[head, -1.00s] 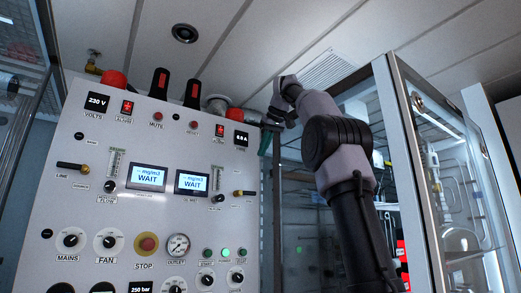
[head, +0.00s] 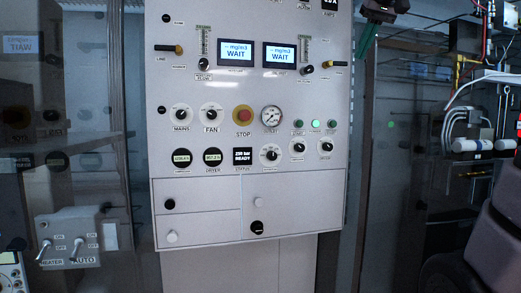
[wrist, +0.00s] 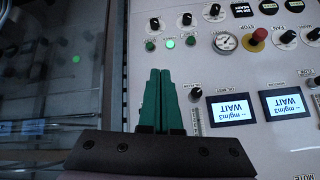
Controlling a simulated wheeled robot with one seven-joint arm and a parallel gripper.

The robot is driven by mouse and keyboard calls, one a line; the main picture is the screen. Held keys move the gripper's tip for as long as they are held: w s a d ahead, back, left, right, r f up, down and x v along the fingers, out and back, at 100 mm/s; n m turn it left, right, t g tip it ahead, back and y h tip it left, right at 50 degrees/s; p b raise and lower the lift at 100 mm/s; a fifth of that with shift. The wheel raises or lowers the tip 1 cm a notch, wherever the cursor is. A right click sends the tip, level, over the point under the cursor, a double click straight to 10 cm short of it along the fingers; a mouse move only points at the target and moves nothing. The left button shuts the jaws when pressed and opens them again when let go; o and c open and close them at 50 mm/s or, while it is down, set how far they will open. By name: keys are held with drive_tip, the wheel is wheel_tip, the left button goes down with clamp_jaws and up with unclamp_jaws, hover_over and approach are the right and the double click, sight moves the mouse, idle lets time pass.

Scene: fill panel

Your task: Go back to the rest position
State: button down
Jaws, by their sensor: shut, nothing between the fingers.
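My gripper (head: 364,48) hangs at the top of the head view, just right of the panel's upper right edge. Its green fingers point down and its dark body is cut by the frame top. In the wrist view the green fingers (wrist: 160,74) lie side by side, shut and empty. The grey control panel (head: 220,92) fills the middle of the head view. It appears upside down in the wrist view, behind and right of the fingers. Whether the fingers touch the panel cannot be told, but no contact shows.
The panel carries two WAIT displays (head: 235,53), a red STOP button (head: 243,114), a pressure gauge (head: 271,118) and several knobs. A switch box (head: 68,238) stands at lower left. Glass panes flank the panel. White cylinders (head: 467,145) and cables are at right.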

drive_tip(key=s+f+m, duration=0.1)
drive_tip(key=s+f, duration=0.4)
drive_tip(key=f, duration=0.4)
drive_tip(key=s+a+f+m, duration=0.1)
drive_tip(key=s+f, duration=0.5)
drive_tip(key=f, duration=0.3)
drive_tip(key=s+f+m, duration=0.2)
drive_tip(key=s+f, duration=0.3)
drive_tip(key=f, duration=0.4)
drive_tip(key=shift+s+a+f+g, duration=0.15)
drive_tip(key=shift+a+g, duration=0.15)
drive_tip(key=shift+a, duration=0.1)
drive_tip(key=shift+a, duration=0.35)
